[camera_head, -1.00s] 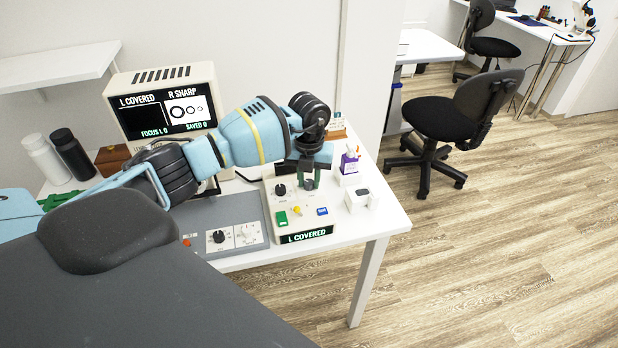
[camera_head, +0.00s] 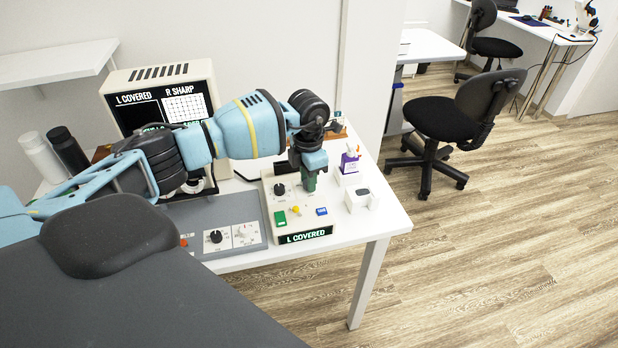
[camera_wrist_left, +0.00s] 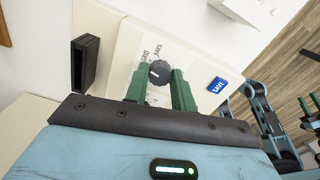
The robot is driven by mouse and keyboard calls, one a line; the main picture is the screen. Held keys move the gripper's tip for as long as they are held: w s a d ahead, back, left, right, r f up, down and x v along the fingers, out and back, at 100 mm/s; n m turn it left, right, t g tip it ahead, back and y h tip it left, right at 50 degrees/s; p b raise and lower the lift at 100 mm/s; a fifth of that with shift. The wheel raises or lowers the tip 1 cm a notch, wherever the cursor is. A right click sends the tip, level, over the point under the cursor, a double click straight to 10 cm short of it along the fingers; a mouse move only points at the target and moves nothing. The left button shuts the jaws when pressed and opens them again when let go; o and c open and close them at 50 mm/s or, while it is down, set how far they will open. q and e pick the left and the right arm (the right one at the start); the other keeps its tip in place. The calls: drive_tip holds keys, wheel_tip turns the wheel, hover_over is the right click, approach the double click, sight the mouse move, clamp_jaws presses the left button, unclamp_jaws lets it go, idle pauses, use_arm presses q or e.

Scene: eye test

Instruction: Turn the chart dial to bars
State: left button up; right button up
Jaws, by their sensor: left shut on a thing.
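The chart dial (camera_wrist_left: 159,72) is a dark round knob on the cream control box (camera_head: 266,208). In the left wrist view, the words GRID and BARS are printed above it. The two green fingers of my left gripper (camera_wrist_left: 160,86) are shut on the knob, one on each side. A pale mark on the knob leans towards GRID. In the head view my left gripper (camera_head: 309,182) points down at the box's back right and hides the chart dial. The monitor (camera_head: 205,76) shows a grid chart with L COVERED and R SHARP.

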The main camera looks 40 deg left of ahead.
use_arm(q)
drive_tip(key=m, duration=0.3)
drive_tip(key=shift+f, duration=0.1)
drive_tip(key=m+b, duration=0.1)
drive_tip(key=m, duration=0.2)
drive_tip(key=shift+m+b, duration=0.3)
drive_tip(key=shift+m, duration=1.6)
use_arm(e)
drive_tip(key=shift+s+a+f, duration=0.1)
drive_tip(key=shift+s+f, duration=0.15)
drive_tip(key=shift+f, duration=0.3)
drive_tip(key=shift+s+f, duration=0.25)
drive_tip(key=shift+f, duration=0.25)
drive_tip(key=shift+s, duration=0.15)
use_arm(q)
drive_tip(key=o, duration=1)
